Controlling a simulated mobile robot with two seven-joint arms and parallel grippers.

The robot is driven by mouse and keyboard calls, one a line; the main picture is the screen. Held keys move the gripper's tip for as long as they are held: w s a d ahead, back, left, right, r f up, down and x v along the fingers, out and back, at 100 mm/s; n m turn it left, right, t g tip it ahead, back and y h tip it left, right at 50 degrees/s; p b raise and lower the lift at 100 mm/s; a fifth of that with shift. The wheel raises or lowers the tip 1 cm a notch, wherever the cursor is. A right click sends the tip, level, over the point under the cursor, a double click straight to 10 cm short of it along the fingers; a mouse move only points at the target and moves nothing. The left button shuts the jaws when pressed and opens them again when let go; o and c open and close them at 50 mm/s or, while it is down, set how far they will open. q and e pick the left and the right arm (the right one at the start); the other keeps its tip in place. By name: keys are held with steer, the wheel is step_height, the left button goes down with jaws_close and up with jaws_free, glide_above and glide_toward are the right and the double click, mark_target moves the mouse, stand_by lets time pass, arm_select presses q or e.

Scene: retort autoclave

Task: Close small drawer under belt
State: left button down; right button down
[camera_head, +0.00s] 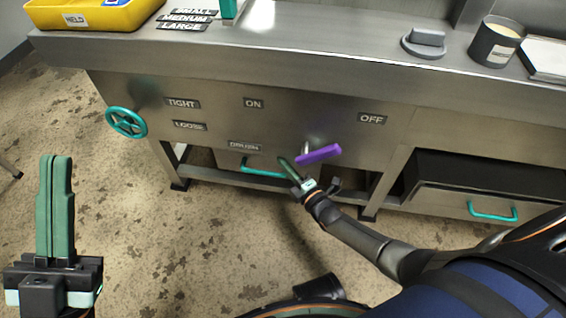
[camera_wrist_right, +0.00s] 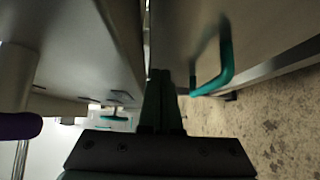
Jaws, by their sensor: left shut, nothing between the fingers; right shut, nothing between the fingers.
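The small drawer with a teal handle (camera_head: 262,170) sits low under the bench front, below a small label; most of its body is hidden. My right gripper (camera_head: 284,163) is shut and empty, with its fingertips just right of that handle. In the right wrist view the shut fingers (camera_wrist_right: 162,85) point toward the drawer's grey face, and the teal handle (camera_wrist_right: 222,70) stands just right of them. I cannot tell whether they touch, or how far the drawer is out. My left gripper (camera_head: 56,162) is shut, empty and upright at the far left, away from the bench.
A purple lever (camera_head: 318,153) sticks out just above my right gripper. A teal valve wheel (camera_head: 126,122) is on the left of the panel. A dark drawer with another teal handle (camera_head: 492,212) is at the right. A yellow bin (camera_head: 95,15) stands on the bench.

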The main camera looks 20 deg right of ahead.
steer(key=s+d+p, duration=0.1)
steer(key=s+p, duration=0.2)
steer(key=s, duration=0.7)
steer(key=shift+d, duration=0.35)
steer(key=shift+s, duration=0.1)
